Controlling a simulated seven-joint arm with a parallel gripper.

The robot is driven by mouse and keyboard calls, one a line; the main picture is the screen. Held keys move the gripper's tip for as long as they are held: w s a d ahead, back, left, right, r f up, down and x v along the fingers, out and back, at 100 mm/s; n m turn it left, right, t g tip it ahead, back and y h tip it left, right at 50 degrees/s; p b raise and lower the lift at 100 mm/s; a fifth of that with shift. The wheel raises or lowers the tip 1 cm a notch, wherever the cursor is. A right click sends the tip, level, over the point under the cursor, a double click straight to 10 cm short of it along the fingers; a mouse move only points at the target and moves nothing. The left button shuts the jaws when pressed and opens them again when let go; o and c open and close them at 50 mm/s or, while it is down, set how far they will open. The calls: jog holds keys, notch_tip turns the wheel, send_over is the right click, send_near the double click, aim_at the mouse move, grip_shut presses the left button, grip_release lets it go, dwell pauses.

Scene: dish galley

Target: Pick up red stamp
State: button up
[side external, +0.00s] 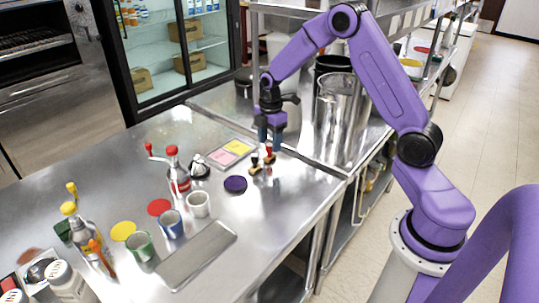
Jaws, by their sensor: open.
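The red stamp (269,154) stands upright on the steel counter, small in the side external view, with a red handle on top. A second stamp with a dark handle (254,164) stands close to its left. My gripper (270,143) points straight down over the stamps, its fingertips around or just above the red stamp's handle. The gripper is open; whether the fingers touch the handle is too small to tell.
A dark purple disc (235,184) lies in front of the stamps. A tray with pink and yellow pads (231,153) lies to the left. Cups, including a white one (198,204), and a red-topped bottle (178,178) stand further left. The counter's right edge is near.

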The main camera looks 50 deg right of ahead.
aim_at(270, 145)
jog(key=shift+f, duration=1.85)
grip_shut()
jog(key=shift+r, duration=0.15)
jog(key=shift+a+r, duration=0.1)
jog(key=shift+r, duration=0.45)
notch_tip(270, 145, up, 2)
jog(key=shift+r, duration=0.1)
jog(key=s+a+r, duration=0.2)
jog(key=s+r, duration=0.7)
jog(key=s, duration=0.4)
jog(key=shift+s+a+r, duration=0.25)
jog(key=shift+s+a, duration=0.1)
jog(key=shift+s, duration=0.05)
